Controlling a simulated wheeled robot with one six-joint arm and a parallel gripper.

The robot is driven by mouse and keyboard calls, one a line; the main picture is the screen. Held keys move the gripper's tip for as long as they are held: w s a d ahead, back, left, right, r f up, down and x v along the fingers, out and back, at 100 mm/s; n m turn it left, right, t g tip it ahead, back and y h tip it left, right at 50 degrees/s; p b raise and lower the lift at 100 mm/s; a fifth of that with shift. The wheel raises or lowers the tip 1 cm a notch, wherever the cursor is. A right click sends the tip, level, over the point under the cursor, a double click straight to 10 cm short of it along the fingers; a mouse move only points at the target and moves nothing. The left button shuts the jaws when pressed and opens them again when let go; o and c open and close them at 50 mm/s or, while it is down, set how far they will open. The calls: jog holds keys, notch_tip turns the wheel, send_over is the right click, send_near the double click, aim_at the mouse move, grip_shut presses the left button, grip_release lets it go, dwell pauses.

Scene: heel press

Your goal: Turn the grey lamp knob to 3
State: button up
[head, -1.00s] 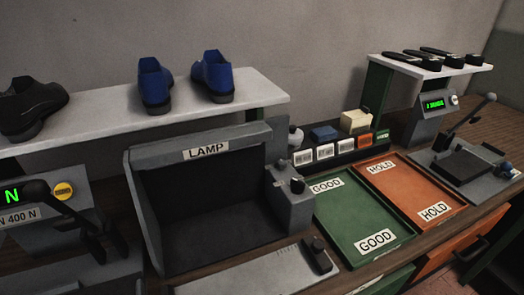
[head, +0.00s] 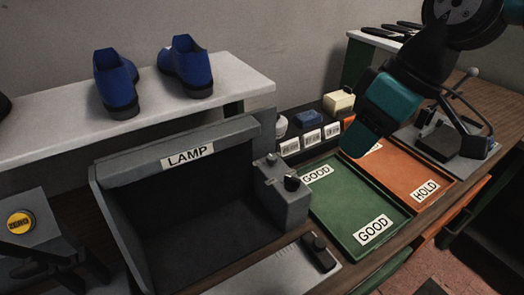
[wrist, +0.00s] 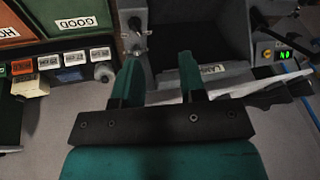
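The lamp booth (head: 110,215), a dark box with a LAMP label, stands left of centre in the head view. A grey control box (head: 285,205) on its right side carries a dark knob (head: 292,183) and a smaller grey part (head: 271,158). In the wrist view the knob (wrist: 136,24) shows small, beyond the left finger; its setting and numbers cannot be read. My gripper (head: 360,145) hangs over the trays, right of the control box and apart from it. In the wrist view its teal fingers (wrist: 159,57) are spread with nothing between them.
A green GOOD tray (head: 345,205) and an orange HOLD tray (head: 405,170) lie right of the control box. A shelf with blue shoes (head: 117,85) is behind the booth. A dark-handled slider (head: 319,252) sits in front. Labelled bins (head: 312,139) stand behind the trays.

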aim_at(273, 157)
jog(key=w+a+f+n, duration=0.1)
jog(key=w+a+n, duration=0.15)
jog(key=w, duration=0.45)
jog(key=w+a+f+n, duration=0.2)
jog(key=w+a, duration=0.1)
jog(key=w, duration=0.5)
jog(key=shift+t, duration=0.4)
jog(key=p+x, duration=0.1)
jog(key=x, duration=0.4)
jog(key=p+x, duration=0.2)
jog(key=x, duration=0.4)
jog(key=p+x, duration=0.1)
jog(key=x, duration=0.5)
jog(key=shift+a, duration=0.25)
jog(key=shift+c, duration=0.5)
jog(key=c, duration=0.5)
